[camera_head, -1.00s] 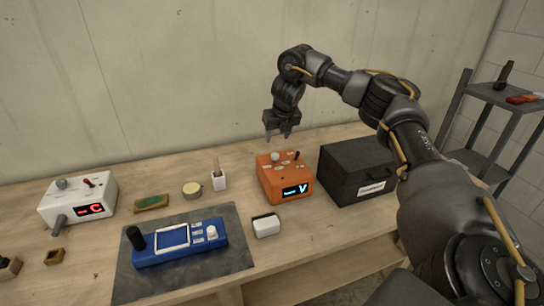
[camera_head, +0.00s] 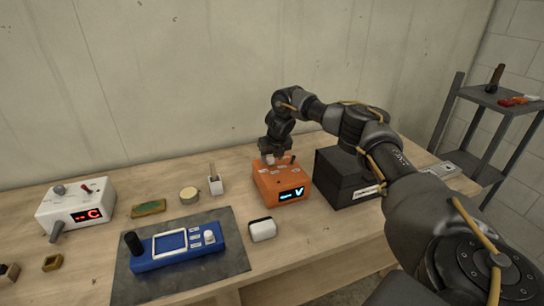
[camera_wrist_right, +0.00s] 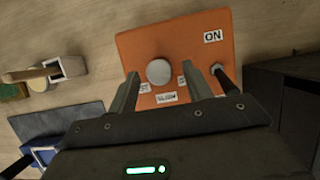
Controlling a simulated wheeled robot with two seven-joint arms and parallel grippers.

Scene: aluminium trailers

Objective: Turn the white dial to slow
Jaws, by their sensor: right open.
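The orange box (camera_head: 281,182) stands on the bench with a lit display on its front. Its round white dial (camera_wrist_right: 159,72) shows in the right wrist view, with small labels near it; one appears to read SLOW (camera_wrist_right: 167,97). My right gripper (camera_wrist_right: 174,76) is open above the box top, its two fingers on either side of the dial in the picture. Whether they touch it I cannot tell. In the head view the right gripper (camera_head: 269,157) mostly covers the dial. My left gripper is not in view.
A black switch lever (camera_wrist_right: 221,76) and an ON label are on the box, close to the right finger. A black case (camera_head: 344,178) stands just right of the box. A blue device (camera_head: 178,246) with its own white knob lies on a dark mat (camera_head: 232,262).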

